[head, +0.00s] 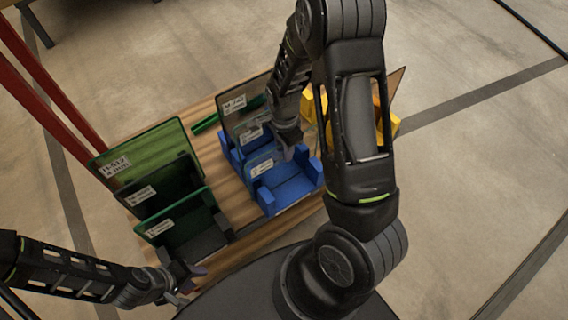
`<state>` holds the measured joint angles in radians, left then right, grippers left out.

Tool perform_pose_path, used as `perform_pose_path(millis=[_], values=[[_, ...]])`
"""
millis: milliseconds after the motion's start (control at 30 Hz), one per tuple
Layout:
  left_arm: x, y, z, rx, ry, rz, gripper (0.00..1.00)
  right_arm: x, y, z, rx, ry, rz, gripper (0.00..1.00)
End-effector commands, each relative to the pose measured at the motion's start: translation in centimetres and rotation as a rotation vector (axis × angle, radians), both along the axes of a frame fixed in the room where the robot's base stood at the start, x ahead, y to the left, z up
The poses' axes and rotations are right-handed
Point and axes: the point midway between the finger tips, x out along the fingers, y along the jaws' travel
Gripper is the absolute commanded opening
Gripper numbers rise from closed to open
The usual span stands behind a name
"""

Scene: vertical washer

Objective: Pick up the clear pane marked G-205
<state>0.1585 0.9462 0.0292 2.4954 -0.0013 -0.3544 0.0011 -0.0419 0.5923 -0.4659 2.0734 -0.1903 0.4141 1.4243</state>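Several labelled panes stand on a wooden table (240,200). In the middle, greyish clear panes, the rear one (232,110) the tallest, stand in a blue rack (290,188). The labels are too small to tell which reads G-205. My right gripper (288,140) points down at the blue rack's panes; its fingertips are partly hidden and its opening is unclear. My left gripper (182,285) is low at the table's front left, apart from the panes; its fingers are unclear.
A yellow rack (388,118) stands at the table's right, largely hidden behind my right arm. A red upright frame (50,105) is at the far left. Bare table shows between the green and blue groups.

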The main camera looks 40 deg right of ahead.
Motion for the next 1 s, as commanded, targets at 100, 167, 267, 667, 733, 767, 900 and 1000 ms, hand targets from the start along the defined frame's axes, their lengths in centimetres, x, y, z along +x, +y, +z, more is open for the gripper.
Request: perform_pose_path(millis=[100,167,267,667,733,767,900,1000], values=[[0.0,0.0,0.0,0.0,0.0,0.0,0.36,0.0,0.0,0.01,0.0,0.0,0.0,0.23],[0.0,0.0,0.0,0.0,0.0,0.0,0.36,0.0,0.0,0.01,0.0,0.0,0.0,0.18],[0.0,0.0,0.0,0.0,0.0,0.0,0.36,0.0,0.0,0.01,0.0,0.0,0.0,0.1],[0.0,0.0,0.0,0.0,0.0,0.0,0.36,0.0,0.0,0.01,0.0,0.0,0.0,0.0],[0.0,0.0,0.0,0.0,0.0,0.0,0.36,0.0,0.0,0.01,0.0,0.0,0.0,0.0],[0.0,0.0,0.0,0.0,0.0,0.0,0.36,0.0,0.0,0.01,0.0,0.0,0.0,0.0],[0.0,0.0,0.0,0.0,0.0,0.0,0.36,0.0,-0.01,0.01,0.0,0.0,0.0,0.0],[0.0,0.0,0.0,0.0,0.0,0.0,0.36,0.0,0.0,0.01,0.0,0.0,0.0,0.0]])
